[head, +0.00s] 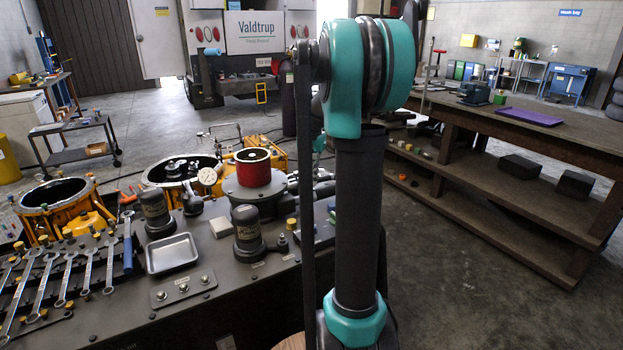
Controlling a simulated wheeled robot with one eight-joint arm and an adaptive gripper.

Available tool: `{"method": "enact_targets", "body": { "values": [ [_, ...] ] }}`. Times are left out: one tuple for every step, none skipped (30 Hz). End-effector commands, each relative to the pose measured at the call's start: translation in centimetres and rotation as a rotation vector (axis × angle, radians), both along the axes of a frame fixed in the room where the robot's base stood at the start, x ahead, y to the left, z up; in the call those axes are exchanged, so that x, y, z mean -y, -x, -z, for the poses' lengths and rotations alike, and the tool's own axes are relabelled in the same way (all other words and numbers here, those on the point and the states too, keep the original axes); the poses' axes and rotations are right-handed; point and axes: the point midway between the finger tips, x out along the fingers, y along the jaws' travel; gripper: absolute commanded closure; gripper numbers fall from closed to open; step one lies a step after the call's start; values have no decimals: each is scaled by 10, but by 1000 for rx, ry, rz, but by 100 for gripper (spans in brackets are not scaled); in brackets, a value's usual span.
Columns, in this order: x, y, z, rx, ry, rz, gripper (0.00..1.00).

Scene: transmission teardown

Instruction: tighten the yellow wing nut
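I cannot make out a yellow wing nut for certain. A small yellow piece (291,224) stands beside the dark cylindrical unit (248,236) on the workbench, too small to tell its shape. Several small yellow caps (68,234) show among the wrenches at the left. A small plate (183,289) with bright studs lies near the bench's front edge. My gripper is not in view; my teal and dark arm stands upright across the middle and hides part of the bench's right side.
A metal tray (172,254), wrenches (88,271) and orange-yellow housings (62,205) crowd the bench. A red cylinder (253,168) stands on a grey flange. A wooden table (560,140) with a purple mat (529,116) is at right. Floor (450,260) between them is clear.

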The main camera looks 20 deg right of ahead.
Motion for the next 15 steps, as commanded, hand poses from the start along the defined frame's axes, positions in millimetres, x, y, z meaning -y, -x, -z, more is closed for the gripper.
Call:
{"method": "enact_targets", "body": {
  "values": [
    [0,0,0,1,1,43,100],
    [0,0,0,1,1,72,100],
    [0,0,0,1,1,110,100],
    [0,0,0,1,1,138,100],
    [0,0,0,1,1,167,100],
    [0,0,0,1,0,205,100],
    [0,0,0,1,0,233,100],
    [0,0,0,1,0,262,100],
    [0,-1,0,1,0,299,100],
    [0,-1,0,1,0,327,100],
    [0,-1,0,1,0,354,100],
    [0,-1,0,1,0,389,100],
    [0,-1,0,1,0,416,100],
    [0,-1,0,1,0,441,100],
    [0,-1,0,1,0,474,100]
  ]
}}
